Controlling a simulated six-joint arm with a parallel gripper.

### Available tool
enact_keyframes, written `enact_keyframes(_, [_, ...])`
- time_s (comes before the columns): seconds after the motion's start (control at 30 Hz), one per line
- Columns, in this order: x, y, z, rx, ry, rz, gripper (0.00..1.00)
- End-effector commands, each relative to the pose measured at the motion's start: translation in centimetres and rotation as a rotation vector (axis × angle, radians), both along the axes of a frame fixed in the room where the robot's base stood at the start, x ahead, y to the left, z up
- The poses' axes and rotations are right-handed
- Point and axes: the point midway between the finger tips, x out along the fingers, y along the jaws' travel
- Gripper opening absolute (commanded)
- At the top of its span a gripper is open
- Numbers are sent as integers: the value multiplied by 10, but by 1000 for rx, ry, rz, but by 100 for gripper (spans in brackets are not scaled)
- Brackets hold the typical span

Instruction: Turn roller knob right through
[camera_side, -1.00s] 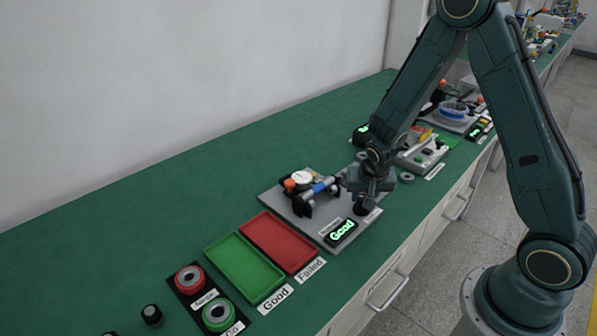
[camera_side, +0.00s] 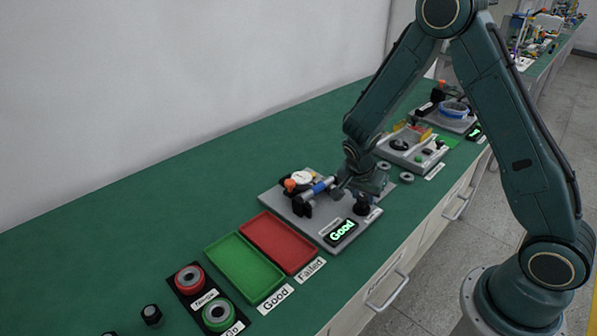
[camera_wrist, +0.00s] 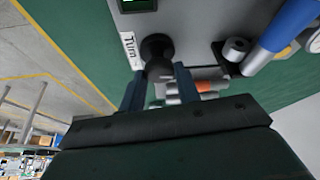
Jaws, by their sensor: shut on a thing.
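The hub motor test stand's grey plate (camera_side: 275,198) carries a roller with a blue band (camera_side: 320,187) and black supports. In the wrist view the blue roller (camera_wrist: 288,25) lies at the upper right. A dark round knob (camera_side: 361,206) stands on the plate near the Turn label; it also shows in the wrist view (camera_wrist: 155,47), just beyond the fingertips. My gripper (camera_side: 341,190) is low at the right end of the roller. Its fingers (camera_wrist: 160,77) are shut on a grey piece, seemingly the roller knob, which is mostly hidden.
The display (camera_side: 341,231) reads Good in green. A red tray (camera_side: 278,243) and a green tray (camera_side: 243,265) lie in front of the plate. Another device (camera_side: 405,150) stands behind my gripper. The green bench is clear toward the wall.

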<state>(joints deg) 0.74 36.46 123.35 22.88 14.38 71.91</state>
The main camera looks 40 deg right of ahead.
Motion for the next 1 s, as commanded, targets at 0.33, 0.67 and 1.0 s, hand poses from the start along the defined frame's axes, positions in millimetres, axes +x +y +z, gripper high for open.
enact_keyframes(0.33, [-1,1,-1,4,3,1,36])
enact_keyframes(0.67, [0,1,-1,2,2,1,53])
enact_keyframes(1.0, [0,5,10,1,-1,2,53])
